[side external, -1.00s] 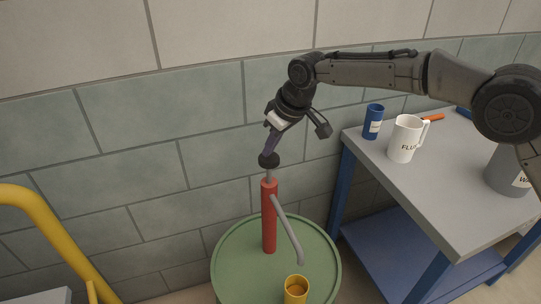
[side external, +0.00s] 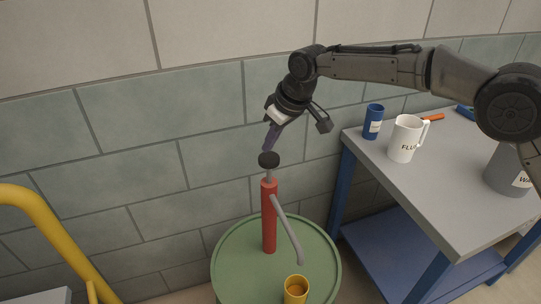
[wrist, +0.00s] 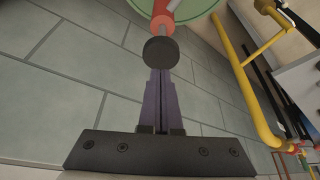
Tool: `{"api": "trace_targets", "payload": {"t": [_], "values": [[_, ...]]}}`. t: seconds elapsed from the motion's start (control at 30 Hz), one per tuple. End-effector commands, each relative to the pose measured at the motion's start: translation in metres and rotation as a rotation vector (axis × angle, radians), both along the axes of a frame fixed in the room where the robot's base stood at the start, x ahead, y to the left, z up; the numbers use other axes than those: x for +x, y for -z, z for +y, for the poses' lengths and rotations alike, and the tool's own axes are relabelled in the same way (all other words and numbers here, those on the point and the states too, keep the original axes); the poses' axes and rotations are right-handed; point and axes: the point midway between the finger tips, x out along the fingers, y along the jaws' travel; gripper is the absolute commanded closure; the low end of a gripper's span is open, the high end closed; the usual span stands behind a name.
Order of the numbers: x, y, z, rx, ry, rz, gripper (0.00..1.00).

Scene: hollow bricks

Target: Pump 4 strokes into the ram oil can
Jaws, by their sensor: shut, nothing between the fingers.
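A red hand pump (side external: 269,217) stands upright on a green drum (side external: 233,257). Its black knob (side external: 268,160) sits on a raised grey rod, and a grey spout slants down to the right. A yellow can (side external: 295,290) stands on the drum under the spout end, with amber liquid visible inside. My gripper (side external: 268,149) is shut and empty, its fingertips just above the knob; whether they touch it I cannot tell. In the wrist view the shut fingers (wrist: 161,75) point at the black knob (wrist: 160,52). I cannot read a label on the can.
A grey-topped blue workbench (side external: 440,180) stands at the right with a blue cup (side external: 373,122), a white jug (side external: 406,139), a grey container (side external: 508,172) and an orange item. A yellow rail (side external: 45,225) curves at the left. A tiled wall is behind.

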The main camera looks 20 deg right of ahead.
Motion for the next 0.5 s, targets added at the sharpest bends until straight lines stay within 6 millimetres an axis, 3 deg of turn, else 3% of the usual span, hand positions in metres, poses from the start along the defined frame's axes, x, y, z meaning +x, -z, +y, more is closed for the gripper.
{"api": "trace_targets", "payload": {"t": [0.5], "values": [[0.001,-0.047,0.000,0.001,0.000,-0.002,1.00]]}}
